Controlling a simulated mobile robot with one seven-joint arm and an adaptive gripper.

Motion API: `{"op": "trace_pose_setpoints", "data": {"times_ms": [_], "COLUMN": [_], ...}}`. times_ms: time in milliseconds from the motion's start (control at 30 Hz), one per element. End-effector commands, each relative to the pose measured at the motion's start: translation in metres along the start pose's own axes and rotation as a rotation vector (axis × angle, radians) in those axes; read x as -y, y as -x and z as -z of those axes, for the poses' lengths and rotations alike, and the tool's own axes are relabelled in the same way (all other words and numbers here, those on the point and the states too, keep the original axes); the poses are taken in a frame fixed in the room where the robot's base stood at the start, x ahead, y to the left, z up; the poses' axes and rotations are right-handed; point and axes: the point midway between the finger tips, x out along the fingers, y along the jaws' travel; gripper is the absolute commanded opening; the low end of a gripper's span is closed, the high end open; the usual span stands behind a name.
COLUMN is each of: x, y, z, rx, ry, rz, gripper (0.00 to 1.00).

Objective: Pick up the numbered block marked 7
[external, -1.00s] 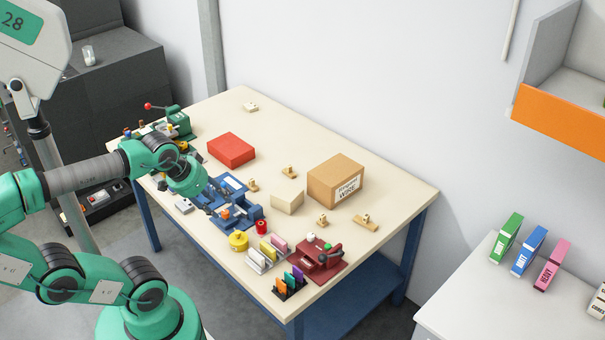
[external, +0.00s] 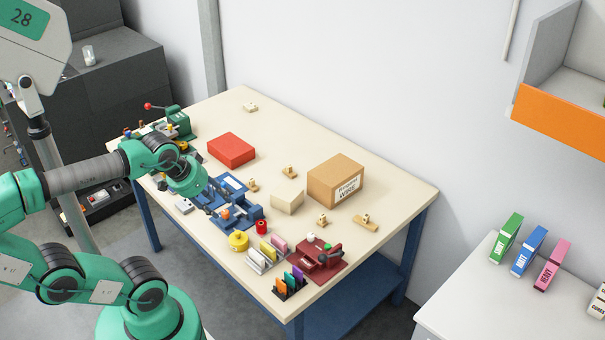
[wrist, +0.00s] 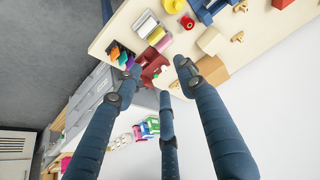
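No readable 7 shows in either view, so I cannot tell which piece is the block marked 7. My gripper (external: 212,200) is over the blue fixture (external: 238,213) at the table's near side. In the wrist view my gripper (wrist: 160,78) has its three fingers spread, with nothing between them.
The table (external: 385,192) also holds a red box (external: 231,149), a cream block (external: 287,202), a cardboard box (external: 335,180), a yellow pot (external: 238,241), a red spool (external: 261,227), a dark red fixture (external: 318,257) and a coloured card rack (external: 289,284). The table's back middle is clear.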

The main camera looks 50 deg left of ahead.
Motion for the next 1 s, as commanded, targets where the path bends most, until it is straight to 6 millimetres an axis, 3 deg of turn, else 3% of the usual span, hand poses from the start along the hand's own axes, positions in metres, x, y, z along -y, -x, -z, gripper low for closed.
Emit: {"op": "trace_pose_setpoints", "data": {"times_ms": [800, 1000], "x": [0.0, 0.002], "y": [0.0, 0.003], "z": [0.0, 0.011], "rx": [0.0, 0.007], "ry": [0.0, -0.001], "rz": [0.0, 0.002], "gripper": [0.38, 0.38]}}
